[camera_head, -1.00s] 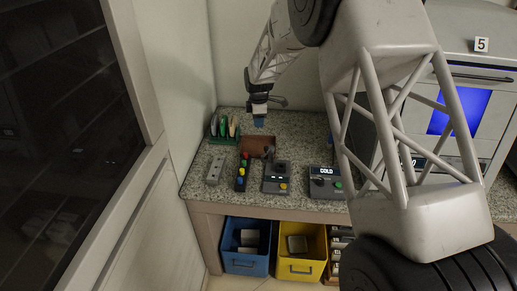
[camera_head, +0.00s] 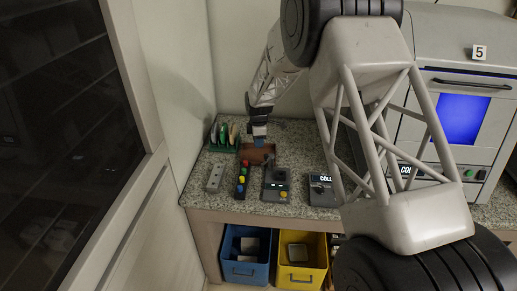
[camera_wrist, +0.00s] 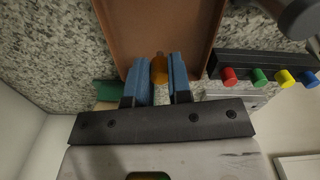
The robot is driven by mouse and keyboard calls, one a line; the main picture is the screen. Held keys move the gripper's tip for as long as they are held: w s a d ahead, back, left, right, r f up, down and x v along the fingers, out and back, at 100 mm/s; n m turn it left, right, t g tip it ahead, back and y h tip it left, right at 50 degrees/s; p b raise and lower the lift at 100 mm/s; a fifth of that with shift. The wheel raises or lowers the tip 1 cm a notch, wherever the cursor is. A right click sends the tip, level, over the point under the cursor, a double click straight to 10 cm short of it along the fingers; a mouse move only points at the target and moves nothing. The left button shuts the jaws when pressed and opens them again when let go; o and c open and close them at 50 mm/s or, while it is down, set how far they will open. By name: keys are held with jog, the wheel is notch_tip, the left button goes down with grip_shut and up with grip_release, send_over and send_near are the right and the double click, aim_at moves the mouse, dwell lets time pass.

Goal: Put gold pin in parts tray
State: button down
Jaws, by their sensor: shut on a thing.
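The gold pin (camera_wrist: 159,68) is held between the two blue fingers of my gripper (camera_wrist: 160,80) in the wrist view. Its upper end sticks out over the brown parts tray (camera_wrist: 130,30), whose inside is bare where it shows. In the head view my gripper (camera_head: 260,142) is low over the back of the brown tray (camera_head: 248,154) on the speckled counter. The pin is too small to make out there. I cannot tell whether the pin touches the tray.
A green rack (camera_head: 223,138) with upright pieces stands left of the tray. A strip of coloured buttons (camera_head: 242,178), a grey power strip (camera_head: 215,175) and a control box (camera_head: 277,183) are in front. A blue bin (camera_head: 245,271) and yellow bin (camera_head: 301,275) sit below the counter.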

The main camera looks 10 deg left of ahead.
jog(key=shift+f, duration=1.9)
jog(key=shift+f, duration=0.15)
jog(key=c, duration=1.1)
grip_release()
jog(key=shift+o, duration=0.2)
jog(key=shift+r, duration=0.2)
notch_tip(320, 180, up, 12)
jog(key=shift+f, duration=0.1)
